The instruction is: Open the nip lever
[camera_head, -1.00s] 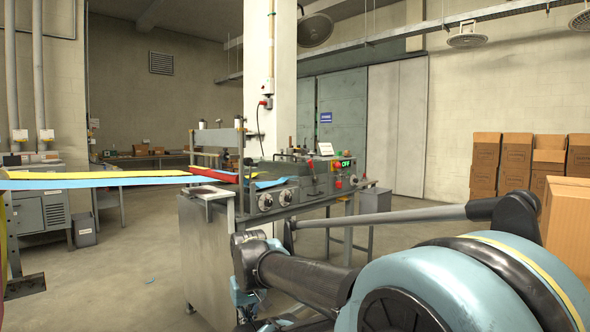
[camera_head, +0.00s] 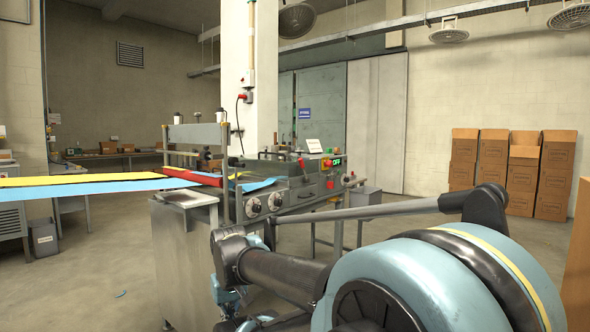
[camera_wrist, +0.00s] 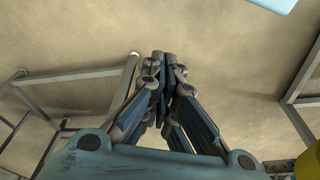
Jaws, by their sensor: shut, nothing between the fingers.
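The wrapping machine (camera_head: 270,190) stands left of centre in the head view, with two round dials, a lit green display and red knobs on its front. Small red-tipped parts (camera_head: 300,162) show on its top; I cannot tell which part is the nip lever. A red roller or cloth (camera_head: 190,177) lies at the machine's infeed. My gripper (camera_wrist: 165,58) is shut and empty in the wrist view, its fingertips together above bare floor. It touches nothing there. In the head view my arm hides most of it, low in front of the machine.
Yellow cloth (camera_head: 80,180) and blue cloth (camera_head: 80,190) stretch from the left edge to the machine. Metal frame bars (camera_wrist: 75,76) cross the wrist view on the left. Cardboard boxes (camera_head: 495,175) stand by the right wall. The floor between is clear.

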